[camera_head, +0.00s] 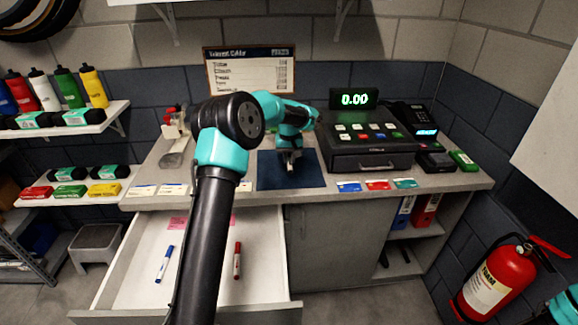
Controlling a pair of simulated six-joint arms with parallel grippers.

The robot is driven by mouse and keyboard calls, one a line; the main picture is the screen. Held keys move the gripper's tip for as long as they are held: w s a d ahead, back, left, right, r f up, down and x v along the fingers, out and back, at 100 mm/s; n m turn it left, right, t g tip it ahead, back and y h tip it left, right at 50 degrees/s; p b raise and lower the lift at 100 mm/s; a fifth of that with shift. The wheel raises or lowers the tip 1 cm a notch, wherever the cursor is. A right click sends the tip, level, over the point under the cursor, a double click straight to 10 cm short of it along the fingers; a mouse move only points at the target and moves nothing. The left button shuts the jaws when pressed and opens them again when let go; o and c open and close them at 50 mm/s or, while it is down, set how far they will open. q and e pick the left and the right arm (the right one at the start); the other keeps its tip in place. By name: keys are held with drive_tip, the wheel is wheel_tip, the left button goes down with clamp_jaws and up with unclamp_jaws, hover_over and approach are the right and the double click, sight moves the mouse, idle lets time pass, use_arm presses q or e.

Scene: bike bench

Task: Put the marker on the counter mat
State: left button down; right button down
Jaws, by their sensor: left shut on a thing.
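The counter mat (266,180) is a dark blue rectangle on the counter, in front of the menu board. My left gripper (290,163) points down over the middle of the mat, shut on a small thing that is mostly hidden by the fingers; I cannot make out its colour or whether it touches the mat. A blue marker (164,264) and a red marker (237,261) lie apart in the open drawer below, on either side of my left forearm. My right gripper is out of view.
The cash register (372,160) stands right of the mat, with several cards along the counter's front edge. The drawer (130,285) is pulled out below the counter (455,181). A fire extinguisher (492,283) is at the lower right. Bottle shelves are at left.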

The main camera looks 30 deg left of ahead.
sight(289, 159)
use_arm(q)
drive_tip(key=shift+w+f, duration=0.1)
drive_tip(key=shift+f, duration=1.7)
drive_tip(key=shift+f, duration=0.1)
drive_tip(key=c, duration=1.1)
unclamp_jaws()
wheel_tip(289, 159, up, 12)
drive_tip(key=shift+r, duration=0.1)
